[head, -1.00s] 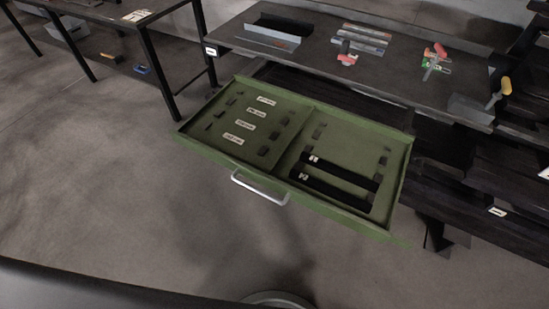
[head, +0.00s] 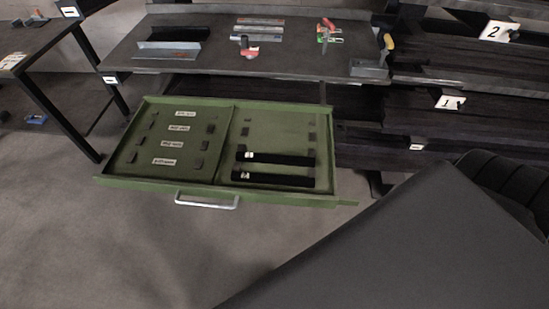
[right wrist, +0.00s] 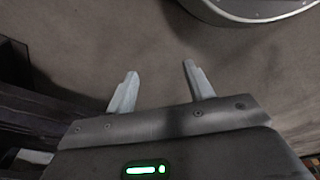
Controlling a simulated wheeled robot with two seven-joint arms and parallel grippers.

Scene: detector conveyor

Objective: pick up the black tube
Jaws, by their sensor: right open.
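Two black tubes lie side by side in the right half of an open green drawer (head: 150,184). The upper black tube (head: 285,158) and the lower black tube (head: 280,180) each have a small white label near the left end. My right gripper (right wrist: 158,75) is open and empty above bare floor in the right wrist view. No tube shows in that view. The head view shows neither gripper; a large dark surface covers its lower right.
A dark workbench (head: 300,64) stands behind the drawer with trays and tools on it. The drawer's silver handle (head: 207,204) faces the front. Dark shelves with number signs (head: 497,31) stand at the right. The floor in front of the drawer is clear.

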